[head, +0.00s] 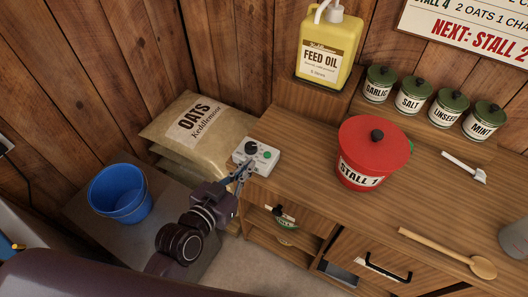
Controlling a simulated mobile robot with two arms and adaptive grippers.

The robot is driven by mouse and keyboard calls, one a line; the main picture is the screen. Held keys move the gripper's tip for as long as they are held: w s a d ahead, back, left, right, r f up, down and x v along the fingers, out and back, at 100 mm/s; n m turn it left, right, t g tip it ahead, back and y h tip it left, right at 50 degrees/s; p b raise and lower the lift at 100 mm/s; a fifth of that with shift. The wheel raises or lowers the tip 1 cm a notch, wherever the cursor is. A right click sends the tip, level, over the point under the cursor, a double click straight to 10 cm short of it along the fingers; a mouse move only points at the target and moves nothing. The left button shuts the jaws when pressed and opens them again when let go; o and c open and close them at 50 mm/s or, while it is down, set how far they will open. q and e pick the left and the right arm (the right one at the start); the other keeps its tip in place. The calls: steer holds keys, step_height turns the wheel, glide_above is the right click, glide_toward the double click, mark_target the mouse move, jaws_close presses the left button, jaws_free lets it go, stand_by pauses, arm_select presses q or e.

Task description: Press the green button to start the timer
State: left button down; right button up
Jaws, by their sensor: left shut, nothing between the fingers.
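The timer is a small pale grey box (264,166) on the left end of the wooden counter. A black knob (252,147) stands on its top, and the green button (267,154) is to the right of the knob. My left gripper (246,167) is shut and empty. Its fingertips are at the near left side of the box in the picture, to the lower left of the green button. Whether they touch the box I cannot tell. My right gripper is not in view.
A red lidded tub (366,160) marked STALL 1 stands right of the timer. A yellow feed oil jug (328,50) and several green-lidded jars stand behind. Oats sacks (205,127) and a blue bucket (119,194) are at left. A wooden spoon (440,250) lies front right.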

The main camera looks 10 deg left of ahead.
arm_select(q)
steer(key=shift+w+r, duration=0.1)
steer(key=shift+r, duration=0.05)
steer(key=p, duration=0.2)
glide_above(264, 161)
step_height(264, 161, down, 2)
steer(key=shift+d+f, duration=0.15)
steer(key=shift+f, duration=0.05)
step_height(264, 161, down, 3)
steer(key=shift+r, duration=0.1)
steer(key=shift+f, duration=0.7)
